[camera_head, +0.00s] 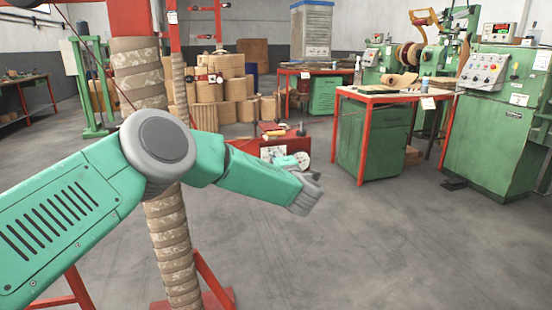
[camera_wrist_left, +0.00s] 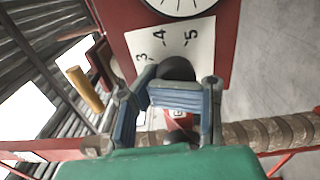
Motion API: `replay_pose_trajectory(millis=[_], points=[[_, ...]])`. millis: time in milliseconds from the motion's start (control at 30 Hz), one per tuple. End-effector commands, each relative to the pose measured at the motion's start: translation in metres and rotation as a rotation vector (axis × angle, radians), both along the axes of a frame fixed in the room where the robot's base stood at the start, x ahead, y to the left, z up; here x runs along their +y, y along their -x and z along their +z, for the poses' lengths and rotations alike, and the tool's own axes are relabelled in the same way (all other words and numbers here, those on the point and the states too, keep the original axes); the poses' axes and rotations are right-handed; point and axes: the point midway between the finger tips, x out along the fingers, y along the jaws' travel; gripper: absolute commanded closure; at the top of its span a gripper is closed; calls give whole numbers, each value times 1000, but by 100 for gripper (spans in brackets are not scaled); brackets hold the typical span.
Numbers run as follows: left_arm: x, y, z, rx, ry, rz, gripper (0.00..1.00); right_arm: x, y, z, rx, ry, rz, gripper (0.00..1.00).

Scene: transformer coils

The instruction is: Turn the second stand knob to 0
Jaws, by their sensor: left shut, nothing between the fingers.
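A dark round knob (camera_wrist_left: 178,68) sits on a white scale plate (camera_wrist_left: 200,38) on a red stand panel (camera_wrist_left: 232,40) in the left wrist view. The numbers 3, 4 and 5 show on the plate; the knob's pointer is hidden. My left gripper (camera_wrist_left: 152,86) is shut and empty, with its blue-padded fingers in front of the knob and covering its lower part. I cannot tell whether they touch it. In the head view my left gripper (camera_head: 304,196) is near the small red stand (camera_head: 248,146). My right gripper is not in view.
A white dial gauge (camera_wrist_left: 180,5) is above the scale plate. A wooden handle (camera_wrist_left: 85,89) sticks out at left. A wrapped post (camera_head: 165,225) stands beside my left arm.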

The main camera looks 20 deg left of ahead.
Motion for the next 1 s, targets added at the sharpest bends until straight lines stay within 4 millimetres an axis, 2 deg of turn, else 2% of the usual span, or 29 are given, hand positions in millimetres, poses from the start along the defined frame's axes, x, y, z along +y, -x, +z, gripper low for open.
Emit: replay_pose_trajectory(millis=[33,100,167,200,233,867,1000], points=[[-2,4,-23,40,7,-4,100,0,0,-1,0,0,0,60],[-2,4,-23,40,7,-5,100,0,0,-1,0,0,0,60],[-2,4,-23,40,7,-4,79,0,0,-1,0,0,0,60],[-2,4,-22,40,7,-4,65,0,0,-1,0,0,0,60],[-2,4,-22,39,7,-4,63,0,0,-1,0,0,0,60],[-4,6,-11,22,3,-1,63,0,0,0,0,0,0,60],[-9,12,-11,22,3,-3,63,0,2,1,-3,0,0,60]])
